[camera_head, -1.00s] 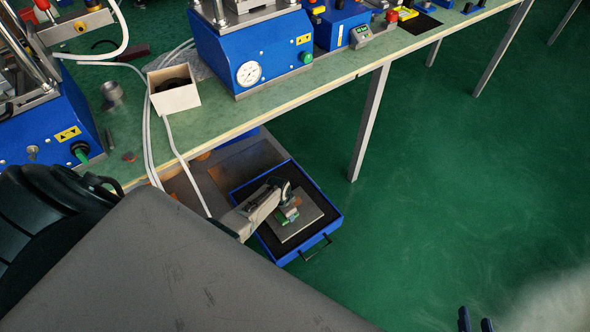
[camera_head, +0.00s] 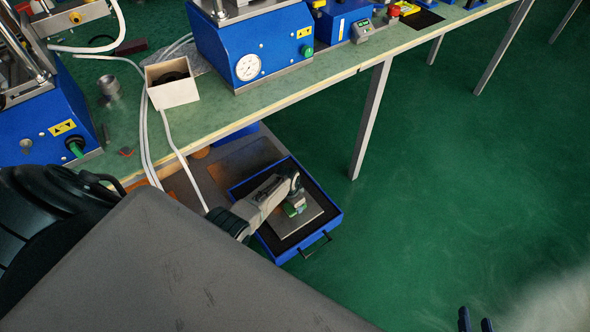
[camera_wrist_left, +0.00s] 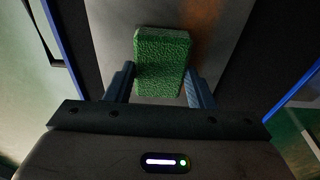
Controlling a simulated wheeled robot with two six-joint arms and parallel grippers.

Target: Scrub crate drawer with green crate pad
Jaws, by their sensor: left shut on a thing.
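The open blue drawer (camera_head: 333,222) stands low under the bench, with a black lining and a grey metal plate (camera_head: 288,222) inside. My left gripper (camera_wrist_left: 160,88) is shut on the green pad (camera_wrist_left: 162,58). The pad is above or against the plate; I cannot tell whether it touches. In the head view my left arm reaches down into the drawer, and a bit of the green pad (camera_head: 298,210) shows under the wrist. My right gripper (camera_head: 476,322) shows only as two dark fingertips at the bottom edge, apart and with nothing between them.
The green bench (camera_head: 240,118) runs above the drawer, carrying a blue press (camera_head: 250,45) and a white box (camera_head: 173,85). White hoses hang over its front edge. A bench leg (camera_head: 371,122) stands right of the drawer. The green floor to the right is clear.

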